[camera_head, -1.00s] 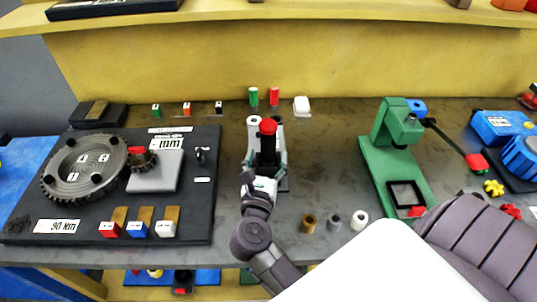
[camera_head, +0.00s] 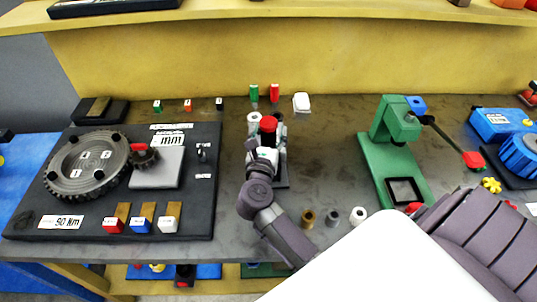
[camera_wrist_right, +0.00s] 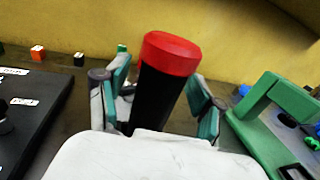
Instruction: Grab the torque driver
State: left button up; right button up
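The torque driver appears to be the upright black handle with a red cap (camera_head: 268,124), standing on a dark base at the middle of the bench. In the right wrist view, its red cap (camera_wrist_right: 171,53) and black handle fill the centre, leaning slightly. My right gripper (camera_head: 267,138) is open, with one finger on each side of the handle. In the wrist view, its grey and teal fingers (camera_wrist_right: 160,100) flank the handle below the cap; a gap shows on the right side. The driver's lower part is hidden by the gripper. My left gripper is not in view.
A black board (camera_head: 85,227) with a large gear (camera_head: 88,168) lies to the left. A green press (camera_head: 378,150) stands to the right. Small green and red cylinders (camera_head: 274,93) and a white block (camera_head: 301,102) are behind. Several small bushings (camera_head: 333,217) stand in front.

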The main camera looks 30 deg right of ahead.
grip_shut()
jog(key=shift+r, duration=0.1)
